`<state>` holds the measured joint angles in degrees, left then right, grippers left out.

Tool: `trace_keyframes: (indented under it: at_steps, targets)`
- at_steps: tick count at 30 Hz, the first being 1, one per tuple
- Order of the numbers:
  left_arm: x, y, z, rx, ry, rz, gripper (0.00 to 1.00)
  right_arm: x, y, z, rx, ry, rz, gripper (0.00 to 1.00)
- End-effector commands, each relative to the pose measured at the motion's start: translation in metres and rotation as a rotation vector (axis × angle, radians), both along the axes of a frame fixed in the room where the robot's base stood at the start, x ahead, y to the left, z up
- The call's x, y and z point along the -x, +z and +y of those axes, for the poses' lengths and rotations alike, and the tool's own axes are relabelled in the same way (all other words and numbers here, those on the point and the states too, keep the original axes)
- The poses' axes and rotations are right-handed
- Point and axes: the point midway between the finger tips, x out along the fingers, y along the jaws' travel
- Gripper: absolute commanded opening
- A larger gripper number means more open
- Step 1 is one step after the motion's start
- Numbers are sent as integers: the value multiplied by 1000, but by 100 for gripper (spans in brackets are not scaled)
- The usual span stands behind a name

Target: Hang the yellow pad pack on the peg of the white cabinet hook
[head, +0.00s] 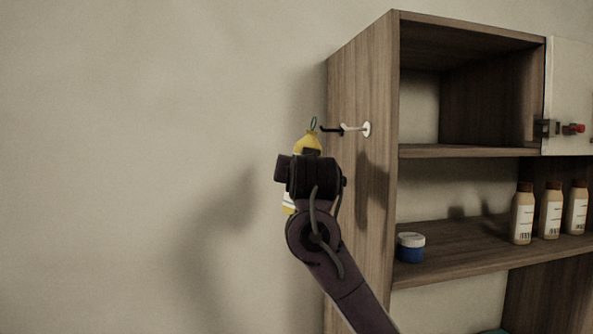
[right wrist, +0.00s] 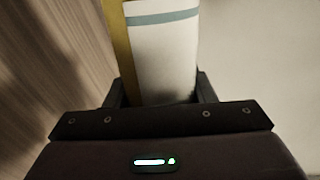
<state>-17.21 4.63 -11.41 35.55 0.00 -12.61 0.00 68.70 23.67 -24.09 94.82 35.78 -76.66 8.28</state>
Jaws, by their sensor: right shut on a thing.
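The yellow pad pack (head: 306,143) shows above and behind my right gripper (head: 311,176), with a small green loop (head: 313,124) at its top. In the right wrist view the pack's white face (right wrist: 160,50), with a grey-blue stripe and a yellow edge, sits between the fingers of my right gripper (right wrist: 160,92), which is shut on it. The white cabinet hook (head: 367,129) is on the cabinet's side panel, its peg pointing left. A dark piece (head: 330,129) shows beyond the peg's end. The loop appears just left of it; whether they touch, I cannot tell. My left gripper is out of view.
The wooden cabinet (head: 362,80) stands at the right. Its shelf holds a blue jar with a white lid (head: 410,248) and several tan bottles (head: 523,215). A pale door (head: 570,85) is at the upper right. The space left of the cabinet is clear before a plain wall.

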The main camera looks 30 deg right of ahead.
Motion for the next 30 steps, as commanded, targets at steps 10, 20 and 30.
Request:
trace_keyframes:
  at_steps: [10, 20, 30]
  targets:
    - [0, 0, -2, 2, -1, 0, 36, 5, -3, -20, -2, 0, 0, 27]
    - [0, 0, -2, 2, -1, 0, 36, 9, -4, -39, -2, 1, -1, 27]
    - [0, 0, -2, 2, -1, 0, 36, 14, -6, -59, -2, 1, 0, 27]
